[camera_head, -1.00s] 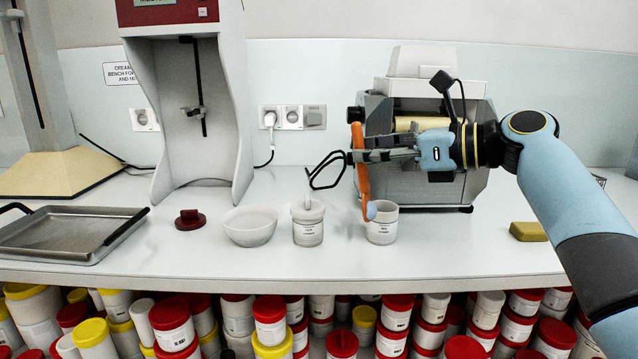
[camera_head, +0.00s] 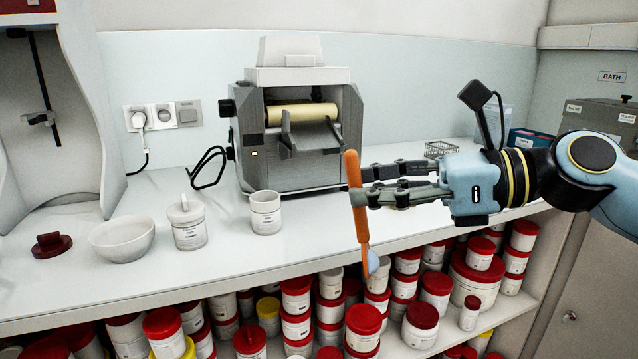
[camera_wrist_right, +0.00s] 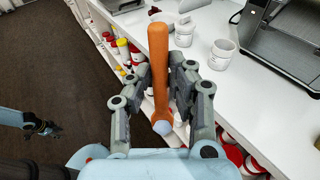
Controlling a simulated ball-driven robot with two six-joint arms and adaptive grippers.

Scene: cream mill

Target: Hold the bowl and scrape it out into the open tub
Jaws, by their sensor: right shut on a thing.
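My right gripper (camera_head: 368,187) is shut on the orange handle of a spatula (camera_head: 360,215), whose pale blue tip points down. It holds the spatula in front of the bench edge, right of the tubs; the right wrist view shows the handle (camera_wrist_right: 158,70) between both fingers. The white bowl (camera_head: 123,240) stands on the bench at the left, with nothing holding it. An open white tub (camera_head: 265,215) stands in front of the mill, apart from the spatula. What is inside the bowl cannot be told. My left gripper (camera_wrist_right: 45,128) seems to show small and dark in the right wrist view.
A white jar with a knobbed top (camera_head: 189,232) stands between bowl and open tub. A dark red lid-like piece (camera_head: 52,245) lies left of the bowl. The roller mill (camera_head: 295,150) stands behind. Shelves below hold several red-lidded tubs (camera_head: 365,320). The bench front is clear.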

